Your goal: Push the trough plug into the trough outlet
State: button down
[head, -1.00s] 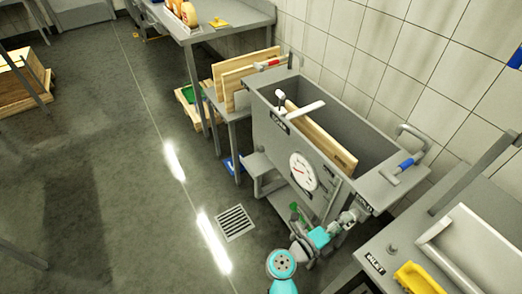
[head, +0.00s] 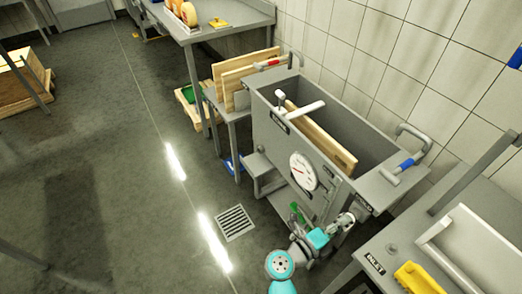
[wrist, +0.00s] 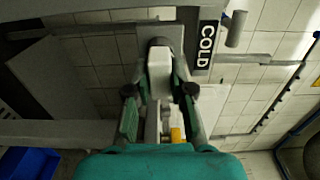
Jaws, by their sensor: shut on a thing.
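The grey trough (head: 345,185) stands against the tiled wall, with a wooden board (head: 325,138) inside it. My gripper (head: 342,224) is low at its front right corner, below the COLD label. In the wrist view, my gripper (wrist: 160,88) is shut on a pale, blunt piece that looks like the trough plug (wrist: 159,72). The plug's far end is at a dark round opening, which looks like the trough outlet (wrist: 158,43), in a grey plate. I cannot tell how deep the plug sits. In the head view, plug and outlet are not clear.
A COLD label (wrist: 206,45) and a grey pipe end (wrist: 237,28) are right of the outlet. A round dial (head: 303,171) is on the trough front. A bench with a yellow object (head: 418,278) stands at right. The floor around the drain grate (head: 235,223) is clear.

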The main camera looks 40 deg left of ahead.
jog(key=shift+v, duration=2.3)
jog(key=shift+v, duration=1.45)
